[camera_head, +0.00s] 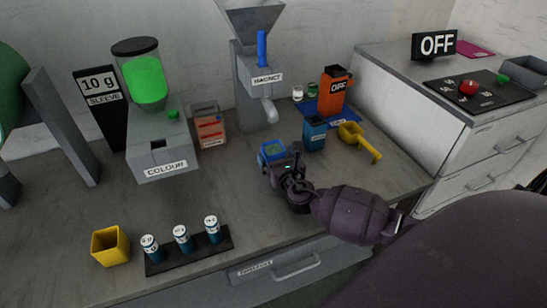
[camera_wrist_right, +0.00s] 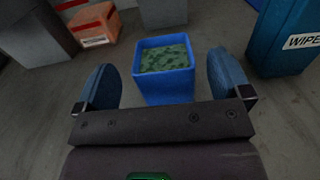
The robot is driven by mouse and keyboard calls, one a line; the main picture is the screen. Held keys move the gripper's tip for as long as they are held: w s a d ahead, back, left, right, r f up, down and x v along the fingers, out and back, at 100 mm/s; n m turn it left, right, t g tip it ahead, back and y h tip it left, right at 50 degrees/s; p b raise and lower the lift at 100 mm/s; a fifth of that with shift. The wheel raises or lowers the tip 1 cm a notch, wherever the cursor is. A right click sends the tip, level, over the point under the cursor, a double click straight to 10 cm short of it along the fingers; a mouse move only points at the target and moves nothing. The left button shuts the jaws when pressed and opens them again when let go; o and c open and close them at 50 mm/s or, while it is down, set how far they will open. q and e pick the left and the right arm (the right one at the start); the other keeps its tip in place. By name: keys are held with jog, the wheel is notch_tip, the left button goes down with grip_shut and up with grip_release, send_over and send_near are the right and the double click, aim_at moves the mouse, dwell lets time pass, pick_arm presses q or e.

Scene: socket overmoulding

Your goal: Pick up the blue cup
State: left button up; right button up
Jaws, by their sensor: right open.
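The blue cup (camera_wrist_right: 166,84) is a square, open-topped blue container with green granular material inside. It stands upright on the grey table. In the head view the cup (camera_head: 272,150) is partly hidden by my right gripper (camera_head: 285,158). In the right wrist view my right gripper (camera_wrist_right: 165,85) is open, with one blue fingertip on each side of the cup's near part. A gap shows between each finger and the cup, so it is not gripped. My left gripper is not in view.
The blue wipes box (camera_head: 314,133) stands close right of the cup, with a yellow scoop (camera_head: 356,138) beyond. Behind are the magnet hopper (camera_head: 252,92) and an orange box (camera_head: 210,128). A yellow cup (camera_head: 110,246) and a rack (camera_head: 188,252) of several vials stand front left.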

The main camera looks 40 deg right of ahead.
aim_at(274, 147)
jog(key=shift+x, duration=1.9)
jog(key=shift+s+d+r, duration=0.1)
jog(key=shift+c, duration=0.3)
jog(key=c, duration=1)
